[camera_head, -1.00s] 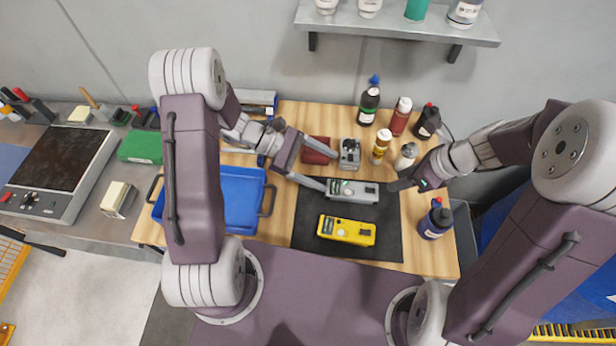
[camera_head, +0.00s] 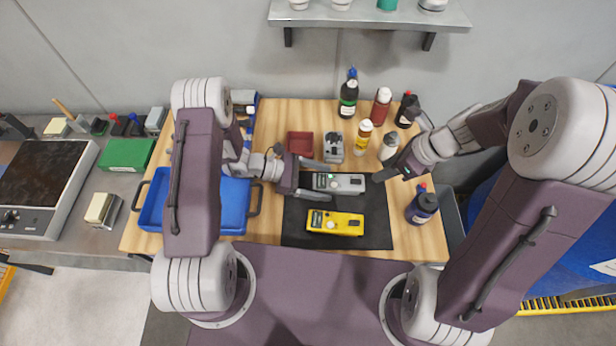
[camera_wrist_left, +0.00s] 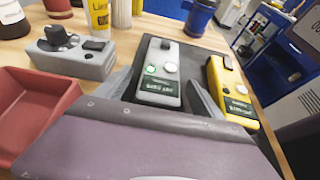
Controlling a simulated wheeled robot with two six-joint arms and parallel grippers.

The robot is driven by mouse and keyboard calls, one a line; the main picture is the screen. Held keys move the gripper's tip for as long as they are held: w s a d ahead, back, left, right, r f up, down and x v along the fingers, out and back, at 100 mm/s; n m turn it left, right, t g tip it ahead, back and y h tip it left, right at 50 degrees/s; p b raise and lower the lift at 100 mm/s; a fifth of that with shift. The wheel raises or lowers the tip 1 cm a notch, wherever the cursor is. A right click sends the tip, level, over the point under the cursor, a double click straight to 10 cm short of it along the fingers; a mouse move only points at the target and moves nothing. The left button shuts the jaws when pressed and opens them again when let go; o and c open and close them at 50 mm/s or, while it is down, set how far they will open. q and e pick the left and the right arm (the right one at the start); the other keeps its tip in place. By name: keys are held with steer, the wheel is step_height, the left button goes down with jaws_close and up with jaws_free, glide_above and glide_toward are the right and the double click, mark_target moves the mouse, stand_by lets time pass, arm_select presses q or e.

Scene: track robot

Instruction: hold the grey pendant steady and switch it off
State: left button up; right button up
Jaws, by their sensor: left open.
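The grey pendant (camera_head: 350,184) lies on a black mat (camera_head: 376,208). In the left wrist view the grey pendant (camera_wrist_left: 157,92) shows a glowing green light, a pale round button and a dark part at its far end. My left gripper (camera_head: 328,180) is open, its fingers on either side of the pendant's left end; a gap shows in the left wrist view (camera_wrist_left: 160,95). My right gripper (camera_head: 384,176) is just off the pendant's right end; its finger opening is unclear. A yellow pendant (camera_head: 348,224) lies in front on the mat.
A grey box with dark knobs (camera_head: 333,146) and a red tray (camera_head: 300,143) stand behind the pendant. Several bottles, including a yellow one (camera_head: 362,138) and a white one (camera_head: 388,148), stand back right. A blue tray (camera_head: 235,228) is at left.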

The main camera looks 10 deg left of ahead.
arm_select(q)
steer(key=shift+d+f, duration=0.1)
steer(key=shift+d, duration=0.1)
jaws_close()
arm_select(e)
steer(key=shift+s, duration=0.15)
steer(key=c, duration=0.5)
steer(key=shift+s+d+r+n+g, duration=0.1)
steer(key=shift+s+d+n+g, duration=0.15)
steer(key=shift+n, duration=0.45)
jaws_close()
arm_select(q)
steer(key=shift+a, duration=0.1)
arm_select(e)
steer(key=n+g+h, duration=0.2)
steer(key=n+h, duration=0.3)
steer(key=n, duration=0.7)
glide_above(352, 181)
steer(key=shift+t, duration=0.25)
steer(key=shift+f, duration=3)
